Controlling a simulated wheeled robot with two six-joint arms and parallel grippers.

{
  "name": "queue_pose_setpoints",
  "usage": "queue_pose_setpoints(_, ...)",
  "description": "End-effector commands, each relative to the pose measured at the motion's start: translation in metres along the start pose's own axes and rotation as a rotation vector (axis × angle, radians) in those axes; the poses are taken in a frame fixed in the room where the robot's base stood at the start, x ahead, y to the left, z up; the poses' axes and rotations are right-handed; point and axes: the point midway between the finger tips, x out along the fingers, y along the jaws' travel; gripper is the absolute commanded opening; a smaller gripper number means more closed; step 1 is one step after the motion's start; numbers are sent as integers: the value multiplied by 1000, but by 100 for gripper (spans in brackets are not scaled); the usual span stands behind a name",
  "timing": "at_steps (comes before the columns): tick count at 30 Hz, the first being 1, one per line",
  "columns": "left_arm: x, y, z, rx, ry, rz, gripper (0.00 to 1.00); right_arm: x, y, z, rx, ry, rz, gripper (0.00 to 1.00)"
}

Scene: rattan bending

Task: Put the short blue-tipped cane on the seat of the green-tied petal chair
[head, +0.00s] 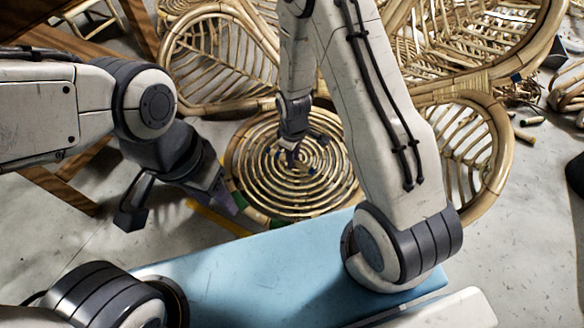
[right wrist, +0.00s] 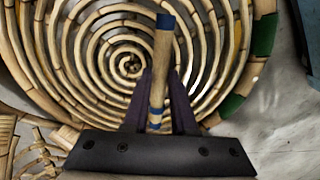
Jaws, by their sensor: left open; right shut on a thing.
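The short blue-tipped cane (right wrist: 159,68) stands lengthwise between the fingers of my right gripper (right wrist: 160,100), with a blue band at its far end and blue near the fingers. My right gripper also shows in the head view (head: 292,154), over the spiral seat. The round spiral seat (head: 262,185) of the petal chair fills the right wrist view (right wrist: 75,60). Green ties (right wrist: 265,35) wrap its rim. The cane overlaps the seat's coils in the picture; whether it touches them I cannot tell. My left gripper (head: 180,208) is open and empty, left of the seat.
Large rattan petal backs (head: 215,60) rise behind the seat, with another at the right (head: 492,160). A light blue surface (head: 250,275) lies in front. A brown wooden frame (head: 60,190) is at the left. Cane scraps (head: 525,135) lie on the grey floor at right.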

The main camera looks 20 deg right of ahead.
Motion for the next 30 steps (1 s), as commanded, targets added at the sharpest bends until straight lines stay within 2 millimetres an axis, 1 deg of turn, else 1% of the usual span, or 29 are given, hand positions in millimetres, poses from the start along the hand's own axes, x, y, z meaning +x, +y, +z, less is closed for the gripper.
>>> queue_pose_setpoints(1,4,0,0,0,0,0,50,4,0,-4,-1,0,0,0)
queue_pose_setpoints(5,8,-1,0,0,0,0,50,9,-1,-7,0,-1,-1,0)
queue_pose_setpoints(12,36,-3,2,0,0,0,50,42,0,-6,1,-1,-1,0)
queue_pose_setpoints(13,38,-3,2,0,0,0,50,45,0,-6,1,-1,0,0)
queue_pose_setpoints(21,36,-2,2,0,0,0,50,43,0,-6,1,0,0,0)
queue_pose_setpoints(25,37,-3,2,0,0,0,50,47,0,-6,1,-1,0,0)
queue_pose_setpoints(26,36,-3,2,0,0,0,50,46,0,-6,1,0,0,32)
queue_pose_setpoints(27,36,-3,2,0,0,0,50,46,0,-6,1,0,0,48)
queue_pose_setpoints(28,36,-3,2,0,0,0,50,46,0,-6,1,0,0,55)
queue_pose_setpoints(30,36,-3,2,0,0,0,50,46,0,-6,1,0,0,55)
